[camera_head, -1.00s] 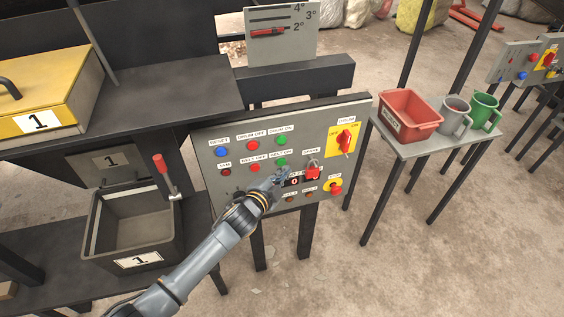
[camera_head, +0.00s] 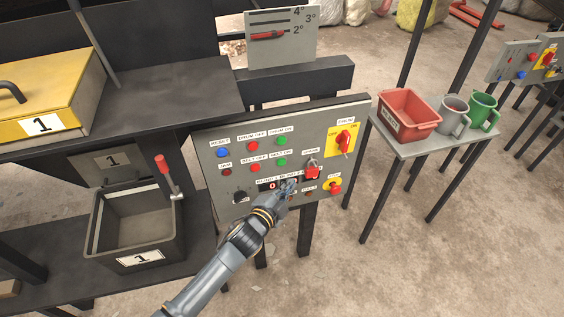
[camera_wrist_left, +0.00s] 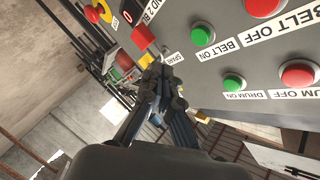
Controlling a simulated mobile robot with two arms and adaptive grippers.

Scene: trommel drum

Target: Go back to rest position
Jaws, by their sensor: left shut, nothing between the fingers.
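My left gripper (camera_head: 288,188) is shut and empty in front of the lower middle of the grey control panel (camera_head: 210,165) in the head view. It covers part of the panel's lower row; I cannot tell whether it touches the panel. In the left wrist view the closed fingers (camera_wrist_left: 163,78) point towards the panel (camera_wrist_left: 200,85), below the green belt-on button (camera_wrist_left: 202,33). My right gripper is not in view.
A red bin (camera_head: 408,116), a grey mug (camera_head: 453,117) and a green mug (camera_head: 484,111) stand on a small table at right. A dark bin (camera_head: 135,221) with a red-handled lever (camera_head: 165,170) is at left. Floor at lower right is clear.

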